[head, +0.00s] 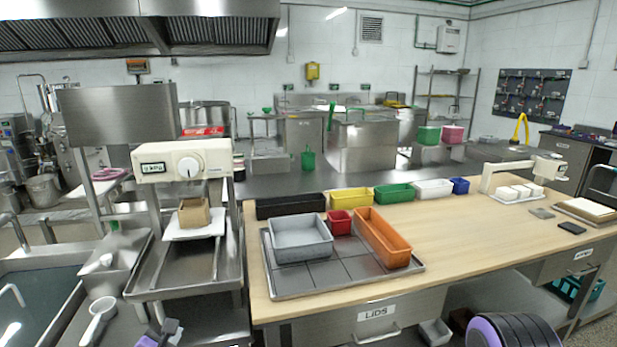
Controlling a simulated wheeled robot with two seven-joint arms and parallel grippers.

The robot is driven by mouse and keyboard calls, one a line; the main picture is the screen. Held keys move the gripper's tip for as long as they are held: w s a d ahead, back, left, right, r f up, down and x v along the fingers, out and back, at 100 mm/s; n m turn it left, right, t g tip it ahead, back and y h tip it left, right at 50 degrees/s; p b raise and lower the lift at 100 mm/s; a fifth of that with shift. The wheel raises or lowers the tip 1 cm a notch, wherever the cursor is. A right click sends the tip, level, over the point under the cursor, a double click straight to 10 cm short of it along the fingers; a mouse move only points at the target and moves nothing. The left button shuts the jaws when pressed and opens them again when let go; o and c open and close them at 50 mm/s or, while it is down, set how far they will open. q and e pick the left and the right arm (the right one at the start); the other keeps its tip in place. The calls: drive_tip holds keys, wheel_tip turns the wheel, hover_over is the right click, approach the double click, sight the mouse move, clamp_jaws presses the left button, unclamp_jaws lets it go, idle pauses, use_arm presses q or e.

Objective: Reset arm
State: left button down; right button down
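A small dark and purple part at the bottom left of the head view looks like the end of my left arm, my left gripper (160,334). It is cut off by the lower edge, and I cannot tell whether its fingers are open or shut. It is over the floor area between the sink and the wooden table, apart from the table. A black ribbed link with a purple ring at the bottom right looks like my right arm. My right gripper is not in view. I see nothing held.
The wooden table (470,240) bears a metal tray (345,275) with grey (300,238), red (340,222) and orange bins (383,238). The machine (182,163) and sink (40,300) stand left. A white scoop (99,318) lies near my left arm. The table's right middle is clear.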

use_arm(q)
drive_tip(key=s+d+f+m+g+h, duration=0.1)
drive_tip(key=s+d+f+m+g, duration=0.25)
drive_tip(key=s+f+m, duration=0.35)
drive_tip(key=s+d+f+m+g+h, duration=0.15)
drive_tip(key=s+d+f+m, duration=0.3)
drive_tip(key=f, duration=0.45)
drive_tip(key=s+a+f+m+g+y, duration=0.1)
drive_tip(key=s+a+f+m, duration=0.2)
drive_tip(key=s, duration=0.3)
drive_tip(key=s+a+f+m+g+y, duration=0.1)
drive_tip(key=s+a+f+m+g, duration=0.1)
drive_tip(key=s, duration=0.5)
drive_tip(key=s+a+f+m+g+y, duration=0.1)
drive_tip(key=s+a+f+m+g, duration=0.1)
drive_tip(key=s+a+f+m, duration=0.2)
drive_tip(key=s+f+m, duration=0.1)
drive_tip(key=s+m, duration=0.1)
drive_tip(key=shift+s+a+f+m+y, duration=0.2)
drive_tip(key=shift+s+a+m+y, duration=0.05)
drive_tip(key=shift+s+m+y, duration=0.1)
